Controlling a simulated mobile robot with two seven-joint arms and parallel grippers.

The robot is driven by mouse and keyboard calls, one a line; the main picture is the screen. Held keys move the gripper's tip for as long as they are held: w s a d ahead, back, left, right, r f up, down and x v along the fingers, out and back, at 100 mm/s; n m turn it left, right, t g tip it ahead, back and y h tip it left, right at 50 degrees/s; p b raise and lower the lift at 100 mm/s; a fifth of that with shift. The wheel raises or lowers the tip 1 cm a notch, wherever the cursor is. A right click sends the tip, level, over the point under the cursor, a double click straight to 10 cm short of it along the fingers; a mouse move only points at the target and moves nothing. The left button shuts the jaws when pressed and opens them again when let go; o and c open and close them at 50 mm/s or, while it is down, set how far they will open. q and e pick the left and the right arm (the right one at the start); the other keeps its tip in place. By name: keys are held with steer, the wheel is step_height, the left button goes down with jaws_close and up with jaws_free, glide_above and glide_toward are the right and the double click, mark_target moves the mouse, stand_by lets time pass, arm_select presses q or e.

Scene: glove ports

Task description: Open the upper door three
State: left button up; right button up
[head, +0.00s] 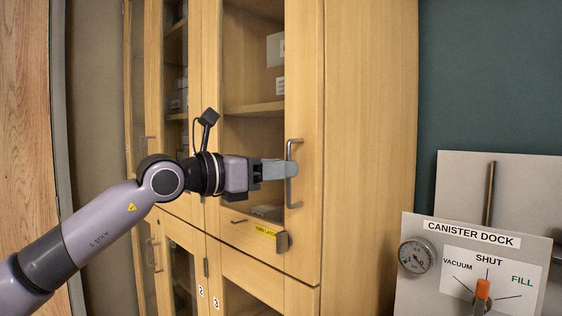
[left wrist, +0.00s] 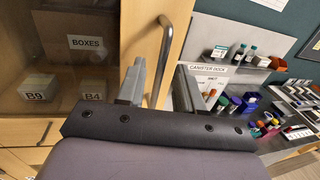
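The upper door (head: 307,100) is a wood-framed glass door at the right end of the cabinet and looks shut. Its vertical metal bar handle (head: 289,150) is on the right side of the frame. My left gripper (head: 291,169) is at this handle, level with its middle. In the left wrist view the two fingers (left wrist: 158,86) stand apart, with the handle (left wrist: 166,50) between them and a visible gap to each side. The number label 3 (head: 216,303) is low on the cabinet. My right gripper is not in view.
A yellow turn-latch label (head: 265,231) and a metal latch (head: 282,241) are below the door handle. The canister dock panel (head: 420,275) stands at the right. The left wrist view shows boxes (left wrist: 39,88) behind the glass and a cluttered bench (left wrist: 285,95) at the right.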

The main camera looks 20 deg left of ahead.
arm_select(q)
steer(key=shift+w+d, duration=0.35)
steer(key=shift+w, duration=0.05)
steer(key=shift+c, duration=0.3)
jaws_close()
stand_by(1.0)
